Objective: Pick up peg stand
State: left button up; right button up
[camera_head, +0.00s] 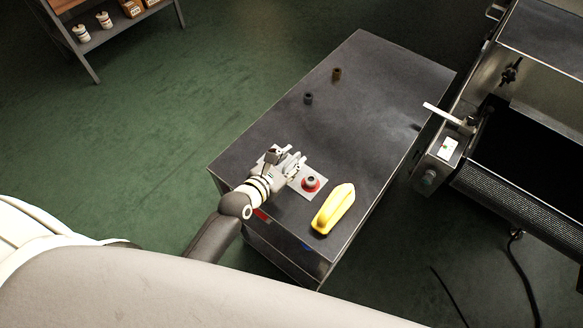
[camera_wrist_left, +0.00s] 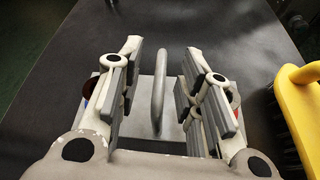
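The peg stand (camera_head: 318,194) is a light grey plate near the front left of the dark table, partly hidden by my left gripper. A red ring (camera_head: 311,185) with a dark peg or cap at its middle is on it. In the wrist view the plate (camera_wrist_left: 147,84) carries an upright grey bar or handle (camera_wrist_left: 158,92). My left gripper (camera_head: 293,165) is over the plate. In the wrist view its fingers (camera_wrist_left: 160,72) are open, one each side of the bar, with visible gaps. Red and blue bits show behind the left finger. My right gripper is not in view.
A yellow-handled brush (camera_head: 334,208) lies right of the stand; it also shows in the wrist view (camera_wrist_left: 305,100). Two small cylinders, dark grey (camera_head: 308,98) and brown (camera_head: 337,74), stand farther back. The table (camera_head: 375,105) is otherwise largely clear. A conveyor machine (camera_head: 520,185) is at right.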

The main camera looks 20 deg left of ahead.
pick_arm(q)
jog(key=shift+w+d+f, duration=0.15)
jog(key=shift+w+f, duration=0.1)
jog(key=shift+w, duration=0.2)
jog(key=shift+c, duration=0.3)
grip_shut()
jog(key=shift+r, duration=0.15)
